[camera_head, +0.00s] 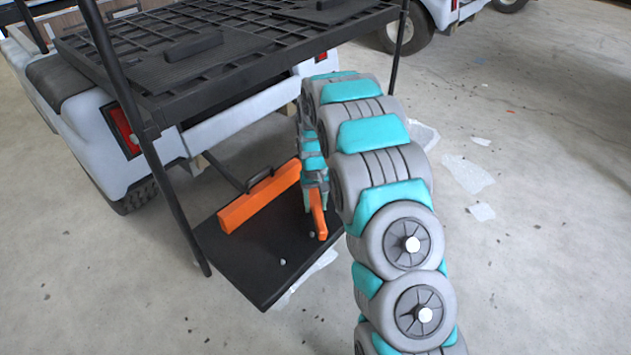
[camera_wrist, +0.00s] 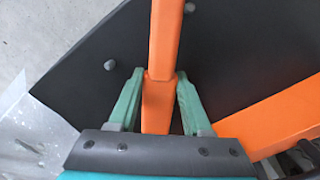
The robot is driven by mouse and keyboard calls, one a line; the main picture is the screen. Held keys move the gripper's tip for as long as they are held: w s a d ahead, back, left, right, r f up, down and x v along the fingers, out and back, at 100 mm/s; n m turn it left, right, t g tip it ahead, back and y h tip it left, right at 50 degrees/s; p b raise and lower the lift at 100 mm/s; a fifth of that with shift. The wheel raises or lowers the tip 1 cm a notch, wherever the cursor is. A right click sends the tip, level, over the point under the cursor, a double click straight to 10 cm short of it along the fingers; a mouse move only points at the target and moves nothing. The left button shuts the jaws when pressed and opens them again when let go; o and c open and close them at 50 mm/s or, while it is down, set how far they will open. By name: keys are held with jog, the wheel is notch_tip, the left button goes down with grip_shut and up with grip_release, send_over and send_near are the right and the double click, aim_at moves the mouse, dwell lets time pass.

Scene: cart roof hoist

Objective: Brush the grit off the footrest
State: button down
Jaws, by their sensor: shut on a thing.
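The black footrest (camera_head: 235,255) juts out low behind the cart and fills much of the wrist view (camera_wrist: 85,90). Small grey bits of grit lie on it: one near its front edge (camera_head: 282,262) and one beside the orange tool (camera_head: 312,234). In the wrist view one bit (camera_wrist: 109,64) lies left of the fingers and another (camera_wrist: 190,6) shows at the top. My gripper (camera_wrist: 160,80) is shut on an orange tool (camera_wrist: 165,40), which also shows in the head view (camera_head: 318,215). Its working end is not clear, and I cannot tell whether it touches the footrest.
An orange bar (camera_head: 245,208) with a black handle sits along the footrest's back, also right in the wrist view (camera_wrist: 270,120). A black roof rack (camera_head: 230,60) and dark posts (camera_head: 175,200) stand above and left. Pale scraps (camera_head: 467,175) lie on open concrete floor at right.

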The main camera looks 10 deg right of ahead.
jog(key=shift+r+p, duration=0.55)
jog(key=shift+r, duration=3.25)
